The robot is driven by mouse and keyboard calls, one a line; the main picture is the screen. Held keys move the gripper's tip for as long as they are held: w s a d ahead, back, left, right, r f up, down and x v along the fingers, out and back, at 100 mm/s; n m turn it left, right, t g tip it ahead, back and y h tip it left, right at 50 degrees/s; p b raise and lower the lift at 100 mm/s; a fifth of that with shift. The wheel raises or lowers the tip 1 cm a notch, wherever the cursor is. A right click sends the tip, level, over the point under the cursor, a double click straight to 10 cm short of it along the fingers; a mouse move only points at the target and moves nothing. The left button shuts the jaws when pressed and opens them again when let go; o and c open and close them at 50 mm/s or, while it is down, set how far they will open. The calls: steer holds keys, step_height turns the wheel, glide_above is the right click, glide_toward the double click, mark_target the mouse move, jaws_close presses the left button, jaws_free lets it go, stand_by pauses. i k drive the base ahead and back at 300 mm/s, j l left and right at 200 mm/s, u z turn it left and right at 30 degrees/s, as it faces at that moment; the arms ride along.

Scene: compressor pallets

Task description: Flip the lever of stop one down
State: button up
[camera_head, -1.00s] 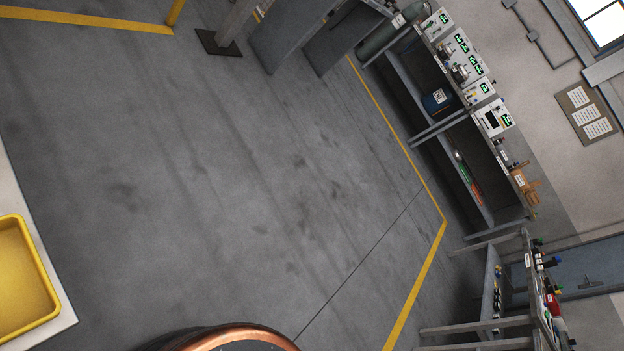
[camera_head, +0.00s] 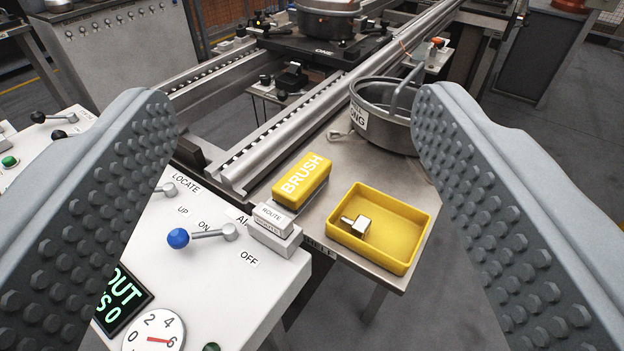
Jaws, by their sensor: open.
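My gripper (camera_head: 292,110) is open and empty. Its two grey studded fingers stand wide apart at the left and right of the view. Beyond and between them, a small black device (camera_head: 291,78) with dark knobs sits by the conveyor rail, below a black pallet (camera_head: 325,45) marked ONE. I cannot read a stop label on it or tell its lever's position. Nearer, a white panel (camera_head: 225,290) carries a blue-balled lever (camera_head: 178,238) beside ON and OFF marks. Another lever (camera_head: 166,188) by LOCATE and UP is partly hidden by the left finger.
A yellow BRUSH box (camera_head: 301,180), a yellow tray (camera_head: 418,220) with a small metal part, and a round grey pan (camera_head: 385,115) stand on a metal shelf. Conveyor rails (camera_head: 330,85) run to the upper right. A white ROUTE block (camera_head: 272,220) sits at the panel's edge.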

mark_target(37, 117)
steer(key=i+j, duration=0.2)
steer(key=j, duration=0.15)
steer(key=i+j+z, duration=0.15)
steer(key=j, duration=0.2)
steer(key=i+j, duration=0.2)
steer(key=j, duration=0.15)
steer(key=i+j+z, duration=0.1)
steer(key=j, duration=0.25)
steer(key=i+j, duration=0.2)
steer(key=j, duration=0.2)
steer(key=i+j+z, duration=0.15)
steer(key=j, duration=0.25)
steer(key=i+j, duration=0.15)
steer(key=j, duration=0.2)
steer(key=z, duration=0.05)
